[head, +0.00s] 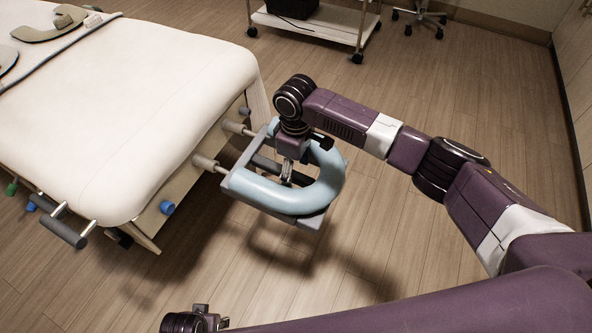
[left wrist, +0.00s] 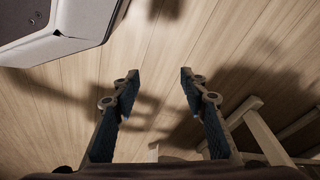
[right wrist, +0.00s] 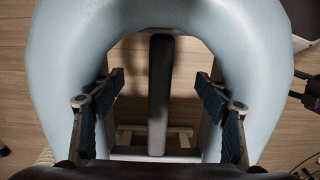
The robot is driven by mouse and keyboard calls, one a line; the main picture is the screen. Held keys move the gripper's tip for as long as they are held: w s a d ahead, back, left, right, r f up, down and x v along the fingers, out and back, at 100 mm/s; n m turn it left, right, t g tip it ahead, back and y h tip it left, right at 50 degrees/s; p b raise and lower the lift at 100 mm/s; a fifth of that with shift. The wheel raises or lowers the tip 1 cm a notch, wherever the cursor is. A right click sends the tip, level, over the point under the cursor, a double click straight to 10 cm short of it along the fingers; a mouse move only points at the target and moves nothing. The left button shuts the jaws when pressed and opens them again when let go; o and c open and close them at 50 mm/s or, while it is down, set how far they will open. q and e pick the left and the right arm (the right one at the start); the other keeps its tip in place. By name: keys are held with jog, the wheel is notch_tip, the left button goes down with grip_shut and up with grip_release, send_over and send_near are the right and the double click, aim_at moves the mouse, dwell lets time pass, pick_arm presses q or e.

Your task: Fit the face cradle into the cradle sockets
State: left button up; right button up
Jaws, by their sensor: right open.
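The face cradle (head: 335,178) is a light blue U-shaped cushion on a grey frame, held level off the end of the cream table. Its two rods run to the grey sockets (head: 205,162) at the table end and line up with them; I cannot tell how deep they sit. My right gripper (head: 287,178) points down inside the U. In the right wrist view the cushion (right wrist: 270,60) surrounds its open fingers (right wrist: 160,100), and a dark bar lies between them, apart from both. My left gripper (left wrist: 155,95) is open and empty above the floor.
The cream massage table (head: 120,100) fills the left. A grey bar on two rods (head: 62,230) and a blue knob (head: 167,208) stick out from its end. A wheeled cart (head: 310,25) stands at the back. The wooden floor at right is clear.

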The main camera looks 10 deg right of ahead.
jog(key=shift+r, duration=0.15)
jog(key=shift+r+p, duration=0.15)
jog(key=shift+p, duration=0.15)
jog(key=shift+r, duration=0.15)
jog(key=shift+r+p, duration=0.25)
jog(key=shift+p, duration=0.3)
pick_arm(q)
jog(key=s+f, duration=0.3)
jog(key=f, duration=0.2)
jog(key=shift+s+a+f, duration=0.15)
jog(key=shift+s+a, duration=0.1)
jog(key=shift+s, duration=0.15)
pick_arm(e)
jog(key=shift+r, duration=0.1)
pick_arm(q)
jog(key=shift+f+p, duration=0.2)
jog(key=shift+p, duration=0.1)
pick_arm(e)
jog(key=shift+r, duration=0.1)
jog(key=shift+r, duration=0.1)
pick_arm(q)
jog(key=shift+s+a+f, duration=0.15)
jog(key=shift+s+f, duration=0.45)
jog(key=shift+s, duration=0.15)
pick_arm(e)
jog(key=shift+r, duration=0.1)
